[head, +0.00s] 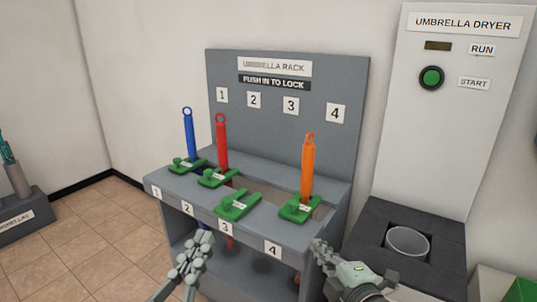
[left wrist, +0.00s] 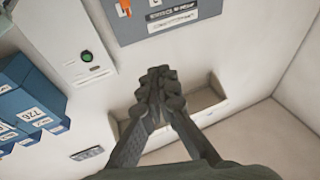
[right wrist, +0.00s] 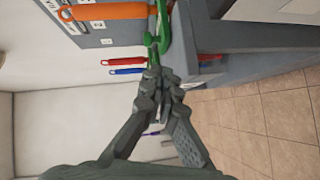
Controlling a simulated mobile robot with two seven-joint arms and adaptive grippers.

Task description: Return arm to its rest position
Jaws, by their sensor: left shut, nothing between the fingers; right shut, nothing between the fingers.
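My left gripper (head: 197,250) is shut and empty in front of the umbrella rack, low in the head view. It also shows shut in the left wrist view (left wrist: 160,85). My right gripper (head: 322,250) is shut and empty at the rack's front right corner. In the right wrist view its fingertips (right wrist: 160,85) meet close to a green latch (right wrist: 163,25). I cannot tell if they touch it. The grey rack (head: 340,95) holds a blue umbrella (head: 189,140) in slot 1, a red one (head: 222,145) in slot 2 and an orange one (head: 308,165) in slot 4.
The umbrella dryer (head: 455,120) stands right of the rack, with a round green button (head: 432,77) and a round opening (head: 407,242) below. A dark stand (head: 20,215) is at the far left. Tiled floor (head: 105,230) is clear between it and the rack.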

